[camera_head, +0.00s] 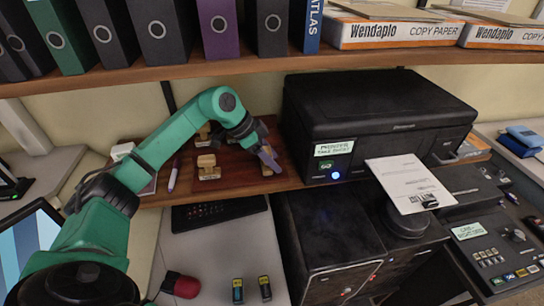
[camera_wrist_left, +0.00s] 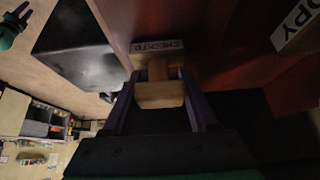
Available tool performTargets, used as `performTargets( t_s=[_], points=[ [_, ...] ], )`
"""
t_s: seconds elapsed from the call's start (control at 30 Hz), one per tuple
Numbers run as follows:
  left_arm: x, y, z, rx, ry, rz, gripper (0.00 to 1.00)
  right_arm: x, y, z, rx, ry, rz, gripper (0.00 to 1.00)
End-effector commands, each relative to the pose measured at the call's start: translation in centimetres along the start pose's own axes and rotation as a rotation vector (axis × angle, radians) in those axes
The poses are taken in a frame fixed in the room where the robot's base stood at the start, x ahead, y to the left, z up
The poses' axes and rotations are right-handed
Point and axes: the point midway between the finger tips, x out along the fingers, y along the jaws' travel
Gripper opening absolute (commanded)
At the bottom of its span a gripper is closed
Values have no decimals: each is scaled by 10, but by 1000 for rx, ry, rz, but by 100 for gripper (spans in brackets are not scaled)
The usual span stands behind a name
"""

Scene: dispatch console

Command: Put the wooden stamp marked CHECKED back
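The wooden stamp marked CHECKED (camera_wrist_left: 160,95) shows in the left wrist view, its white label facing me. Its wooden handle sits between the two purple fingers of my left gripper (camera_wrist_left: 160,88), which appear to press on both sides of it. In the head view my left gripper (camera_head: 268,157) is over the right part of the brown stamp shelf (camera_head: 235,180), close to the black printer. The stamp is partly hidden there by the gripper. I cannot tell whether it touches the shelf. A teal part with dark prongs at the wrist view's upper left appears to be my right gripper (camera_wrist_left: 18,18).
A stamp marked COPY (camera_wrist_left: 296,28) is at the wrist view's upper right. Another wooden stamp (camera_head: 208,168) stands on the shelf left of my gripper. The black printer (camera_head: 385,115) bounds the right side. A shelf with binders (camera_head: 160,28) hangs above.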

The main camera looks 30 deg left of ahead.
Motion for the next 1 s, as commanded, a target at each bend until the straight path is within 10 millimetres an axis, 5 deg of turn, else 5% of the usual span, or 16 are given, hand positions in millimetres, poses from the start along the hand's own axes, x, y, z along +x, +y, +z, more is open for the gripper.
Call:
performTargets(
  t_s=[0.43,0.63,1.0],
  points=[
    [-4,0,0,-1,0,-1,84,1,0,0,1,0,0,39],
    [-32,-1,0,0,1,-5,84,10,0,1,1,0,0,39],
    [-66,0,69,-6,-7,-2,84,51,0,5,1,-1,1,39]
  ],
)
